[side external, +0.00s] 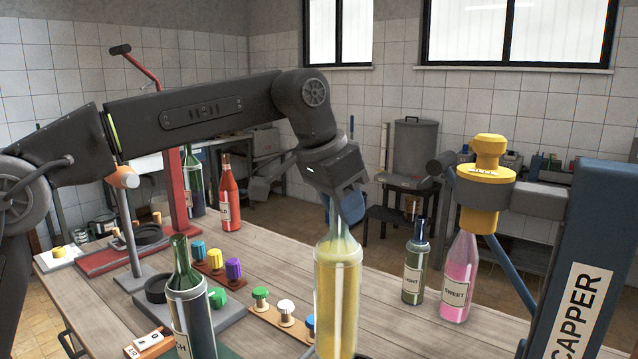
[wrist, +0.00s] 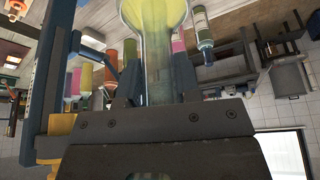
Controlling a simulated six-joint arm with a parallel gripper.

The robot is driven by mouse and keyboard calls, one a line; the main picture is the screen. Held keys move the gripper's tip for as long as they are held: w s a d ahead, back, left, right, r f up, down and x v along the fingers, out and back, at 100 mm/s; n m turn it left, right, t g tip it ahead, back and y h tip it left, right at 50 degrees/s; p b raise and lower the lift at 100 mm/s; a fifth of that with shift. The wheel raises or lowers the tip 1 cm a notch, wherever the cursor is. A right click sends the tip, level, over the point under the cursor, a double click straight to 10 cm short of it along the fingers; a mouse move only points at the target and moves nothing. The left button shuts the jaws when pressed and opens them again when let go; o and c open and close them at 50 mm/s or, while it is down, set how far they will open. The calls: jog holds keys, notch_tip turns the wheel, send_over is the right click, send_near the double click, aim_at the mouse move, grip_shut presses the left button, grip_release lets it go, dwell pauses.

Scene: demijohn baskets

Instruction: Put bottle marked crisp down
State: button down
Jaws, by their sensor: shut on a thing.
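A bottle of yellow liquid (side external: 338,290) stands upright in the front middle of the side view, its base at or past the lower edge. No label shows on it, so I cannot read whether it is marked crisp. My gripper (side external: 342,208) is shut on its neck from above. The bottle's neck and yellow body also show in the wrist view (wrist: 155,15), between my fingers (wrist: 158,85). I cannot tell whether its base touches the wooden table (side external: 400,328).
The blue capper (side external: 575,270) stands at right, its yellow head (side external: 487,190) over a pink bottle marked SWEET (side external: 459,285). A small dark bottle (side external: 415,270) is beside it. A dark green bottle (side external: 190,310) stands front left. Coloured stoppers (side external: 260,298) sit on racks; a red bottle (side external: 229,200) stands behind.

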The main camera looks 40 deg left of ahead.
jog(key=d+f, duration=0.4)
jog(key=f, duration=0.2)
jog(key=shift+w, duration=0.15)
jog(key=shift+f, duration=0.1)
dwell(0.5)
jog(key=c, duration=0.8)
grip_release()
jog(key=shift+f, duration=0.25)
jog(key=shift+r, duration=0.1)
jog(key=v, duration=1.2)
jog(key=s+a+f+n, duration=0.2)
jog(key=s+a+f, duration=0.2)
jog(key=s+a, duration=0.65)
jog(key=s+a+f+n, duration=0.1)
jog(key=s+a+f, duration=0.1)
jog(key=s+f, duration=0.2)
jog(key=s+a+f+t+y, duration=0.1)
jog(key=s+a+f, duration=0.1)
jog(key=s+f, duration=0.2)
jog(key=s+a+f+n, duration=0.1)
jog(key=s+a+f, duration=0.2)
jog(key=f, duration=0.3)
jog(key=shift+s+a+f+n+y, duration=0.1)
jog(key=shift+s+n+y, duration=0.1)
jog(key=shift+s, duration=0.2)
jog(key=shift+s+a+f+n+y, duration=0.1)
jog(key=shift+s+y, duration=0.1)
jog(key=shift+s, duration=0.2)
